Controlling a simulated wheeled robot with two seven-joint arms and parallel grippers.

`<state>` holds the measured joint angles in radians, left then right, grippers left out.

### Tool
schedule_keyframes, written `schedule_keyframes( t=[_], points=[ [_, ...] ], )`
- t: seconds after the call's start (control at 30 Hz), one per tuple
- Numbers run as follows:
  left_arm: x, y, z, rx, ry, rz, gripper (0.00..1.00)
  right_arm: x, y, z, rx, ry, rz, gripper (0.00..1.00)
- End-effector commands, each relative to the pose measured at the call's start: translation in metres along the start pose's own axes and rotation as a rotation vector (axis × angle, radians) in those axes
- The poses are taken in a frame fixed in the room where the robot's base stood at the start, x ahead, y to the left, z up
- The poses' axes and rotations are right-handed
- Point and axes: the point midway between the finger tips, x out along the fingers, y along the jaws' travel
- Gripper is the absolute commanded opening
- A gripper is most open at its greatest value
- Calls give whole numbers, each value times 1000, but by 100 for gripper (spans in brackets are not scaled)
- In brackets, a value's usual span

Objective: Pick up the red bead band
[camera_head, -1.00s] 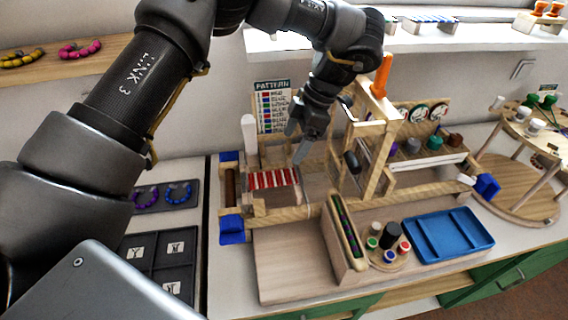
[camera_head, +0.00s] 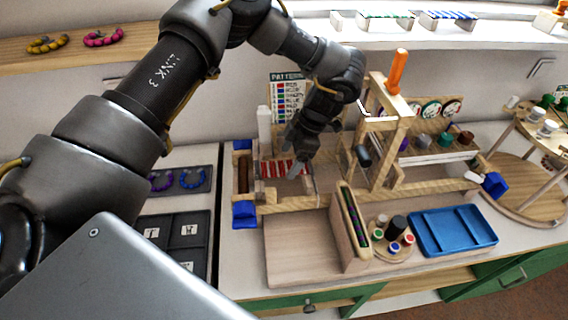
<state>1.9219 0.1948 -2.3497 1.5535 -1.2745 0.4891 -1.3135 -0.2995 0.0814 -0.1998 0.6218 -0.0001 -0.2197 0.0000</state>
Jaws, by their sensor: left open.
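The red bead band (camera_head: 270,169), red with pale stripes, lies in the wooden loom frame (camera_head: 290,206) left of the picture's middle. My left gripper (camera_head: 292,160) is open above the band's right part, with its fingers pointing down and hiding some of it. I cannot tell whether the fingers touch the band. My right gripper is not in view.
A wooden post frame with an orange handle (camera_head: 398,72) stands right of my left gripper. A blue tray (camera_head: 452,231) and several small spools lie to the front right. Dark trays (camera_head: 172,236) are at the left. The pale board (camera_head: 297,250) in front is bare.

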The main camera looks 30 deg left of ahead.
Motion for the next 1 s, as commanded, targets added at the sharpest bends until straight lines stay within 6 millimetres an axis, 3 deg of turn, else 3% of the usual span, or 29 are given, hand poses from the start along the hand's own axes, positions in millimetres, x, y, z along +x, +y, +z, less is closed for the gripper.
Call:
schedule_keyframes(
  t=[0.13,0.37,0.73,1.0],
  points=[
    [12,-1,0,2,0,-1,82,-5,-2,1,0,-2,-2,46],
    [15,0,0,1,-1,0,82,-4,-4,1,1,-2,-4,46],
    [15,0,1,2,-1,0,36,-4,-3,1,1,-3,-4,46],
    [14,0,0,1,-1,1,33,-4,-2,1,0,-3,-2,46]
  ],
)
